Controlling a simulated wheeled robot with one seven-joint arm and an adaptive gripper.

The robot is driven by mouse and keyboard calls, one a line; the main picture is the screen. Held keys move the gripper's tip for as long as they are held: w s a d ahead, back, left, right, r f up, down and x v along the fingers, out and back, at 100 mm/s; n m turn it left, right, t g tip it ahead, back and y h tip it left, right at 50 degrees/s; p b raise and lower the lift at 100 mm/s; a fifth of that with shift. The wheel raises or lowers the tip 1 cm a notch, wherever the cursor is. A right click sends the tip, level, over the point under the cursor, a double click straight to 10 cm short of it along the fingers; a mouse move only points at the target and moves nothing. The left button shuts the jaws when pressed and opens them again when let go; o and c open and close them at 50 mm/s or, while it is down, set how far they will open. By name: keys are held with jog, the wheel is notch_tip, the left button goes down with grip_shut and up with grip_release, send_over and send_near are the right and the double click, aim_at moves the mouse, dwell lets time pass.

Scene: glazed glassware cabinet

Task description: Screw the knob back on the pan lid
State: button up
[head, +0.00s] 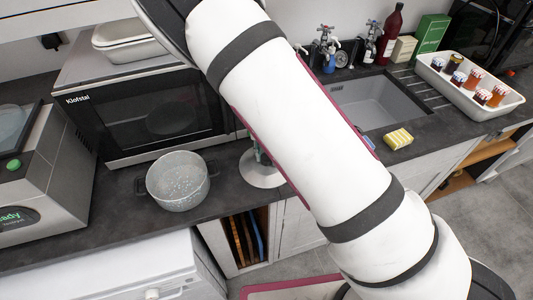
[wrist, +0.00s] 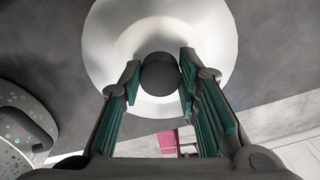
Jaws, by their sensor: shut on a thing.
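The pan lid (wrist: 108,42) is a pale, shiny round disc lying on the dark counter. In the head view the lid (head: 260,178) shows beside the pot, partly covered by my arm. The knob (wrist: 160,74) is dark and round and appears over the lid's middle in the wrist view. My gripper (wrist: 159,72) points down over the lid and is shut on the knob, with one teal-lined finger on each side. In the head view my arm hides most of the gripper and the knob. I cannot tell whether the knob is seated on the lid.
A grey speckled pot (head: 178,188) stands close to the lid's left. A microwave (head: 160,112) is behind them. The counter's front edge is near the lid. A yellow sponge (head: 398,139), the sink (head: 358,103) and a white tray of jars (head: 476,105) are to the right.

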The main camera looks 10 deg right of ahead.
jog(key=shift+m, duration=1)
jog(key=o, duration=0.9)
jog(key=shift+c, duration=0.2)
